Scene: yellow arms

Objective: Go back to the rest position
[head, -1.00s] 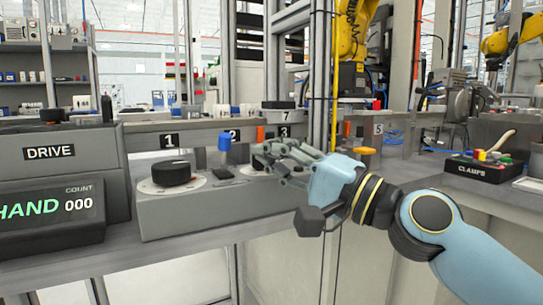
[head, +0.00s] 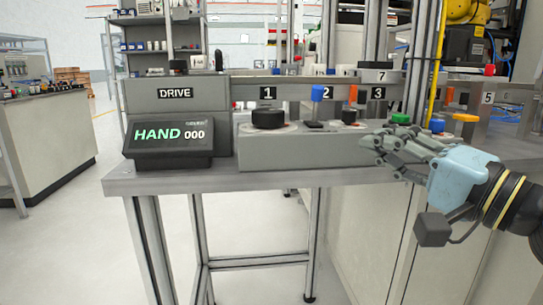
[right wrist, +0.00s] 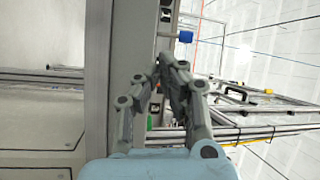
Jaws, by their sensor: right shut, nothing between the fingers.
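My right gripper (head: 385,149) shows at the right of the head view, its arm coming in from the right edge. It is shut and empty, in front of the right end of the grey control box (head: 300,152). Whether it touches the box I cannot tell. In the right wrist view the fingers (right wrist: 160,68) come together at their tips with nothing between them. My left gripper is not in view.
The box carries a black knob (head: 269,118) and a blue-topped lever (head: 317,93). A HAND 000 display (head: 168,145) stands left of it on the grey bench (head: 200,178).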

